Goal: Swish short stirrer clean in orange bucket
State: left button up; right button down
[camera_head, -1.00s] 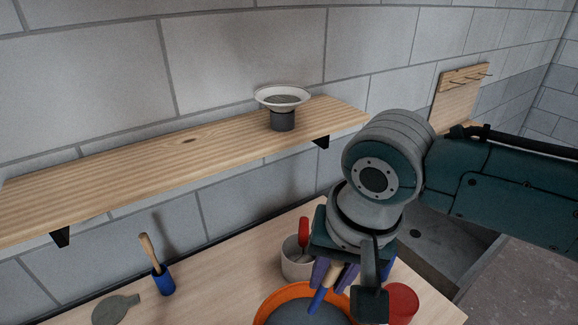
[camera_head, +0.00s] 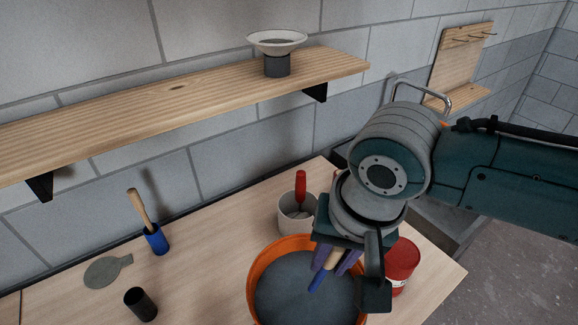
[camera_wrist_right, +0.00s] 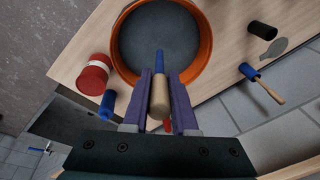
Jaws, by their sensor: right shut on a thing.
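My right gripper (camera_head: 338,262) points down over the orange bucket (camera_head: 258,265). It is shut on a short stirrer with a wooden handle and a blue end (camera_head: 318,281). In the right wrist view the stirrer (camera_wrist_right: 160,100) lies between the purple fingers (camera_wrist_right: 160,115), its blue end over the bucket's grey contents (camera_wrist_right: 158,28). I cannot tell whether the blue end touches those contents. The bucket's right side is hidden behind my gripper in the head view, and its rim shows in the right wrist view (camera_wrist_right: 207,55). My left gripper is not in view.
A pale pot (camera_head: 292,222) with a red-handled tool stands behind the bucket. A red can (camera_head: 401,265) is right of it. A blue holder (camera_head: 156,240) with a wooden handle, a grey disc (camera_head: 104,271) and a dark cylinder (camera_head: 140,304) are left. A shelf (camera_head: 180,100) hangs above.

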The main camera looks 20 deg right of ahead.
aim_at(318, 284)
jog(key=shift+w+a+f+b, duration=0.1)
jog(key=shift+w+f+b, duration=0.1)
jog(key=shift+f+b, duration=0.7)
jog(key=shift+w+a+f+b, duration=0.1)
jog(key=shift+w+f+b, duration=0.1)
jog(key=shift+f+b, duration=0.75)
jog(key=shift+w+f+b, duration=0.2)
jog(key=shift+f+b, duration=0.35)
jog(key=shift+f, duration=0.65)
jog(key=shift+w+f+b, duration=0.15)
jog(key=shift+f+b, duration=0.3)
jog(key=shift+f, duration=0.05)
jog(key=shift+a, duration=0.1)
